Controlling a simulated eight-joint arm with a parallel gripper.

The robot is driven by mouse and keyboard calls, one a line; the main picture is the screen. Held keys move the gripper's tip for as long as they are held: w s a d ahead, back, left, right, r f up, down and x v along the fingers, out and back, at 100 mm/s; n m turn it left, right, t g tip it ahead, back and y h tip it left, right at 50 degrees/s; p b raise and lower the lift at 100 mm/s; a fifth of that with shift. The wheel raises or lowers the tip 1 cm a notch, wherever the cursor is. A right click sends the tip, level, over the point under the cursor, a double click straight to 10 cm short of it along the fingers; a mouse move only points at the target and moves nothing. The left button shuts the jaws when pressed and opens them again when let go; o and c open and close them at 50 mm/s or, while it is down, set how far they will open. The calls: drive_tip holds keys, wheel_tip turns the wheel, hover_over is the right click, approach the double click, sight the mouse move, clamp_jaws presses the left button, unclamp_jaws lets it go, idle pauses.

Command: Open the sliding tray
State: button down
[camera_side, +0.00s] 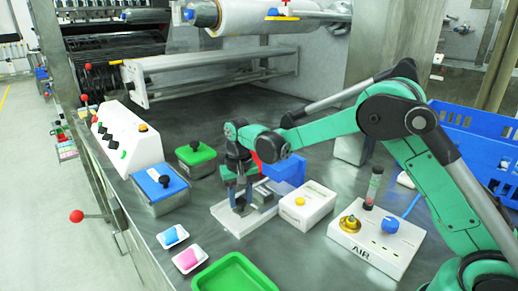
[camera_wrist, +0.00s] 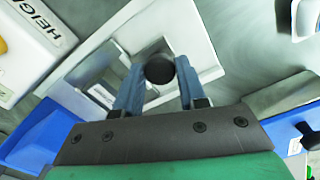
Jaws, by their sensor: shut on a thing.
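The sliding tray (camera_side: 228,217) is a flat white piece lying on the steel bench, left of a white box with a yellow button (camera_side: 308,204). In the wrist view the white tray (camera_wrist: 203,50) shows a recessed pale area and a dark round knob (camera_wrist: 160,69). My gripper (camera_side: 247,202) is low over the tray. In the wrist view my gripper's two bluish fingers (camera_wrist: 158,88) sit on either side of the knob, shut on it. The fingers and wrist hide part of the tray, so I cannot tell how far it is slid out.
A blue block (camera_side: 286,170) stands just behind my gripper. Blue-lidded (camera_side: 160,183) and green-lidded (camera_side: 195,154) boxes stand left. Two small dishes (camera_side: 172,237) and a green tray (camera_side: 233,274) are in front. The AIR panel (camera_side: 376,245) is right. Some bare bench lies left of the tray.

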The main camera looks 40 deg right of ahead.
drive_tip(key=a, duration=0.5)
drive_tip(key=shift+a, duration=0.4)
drive_tip(key=c, duration=0.8)
unclamp_jaws()
wheel_tip(320, 180, up, 6)
drive_tip(key=shift+f, duration=0.2)
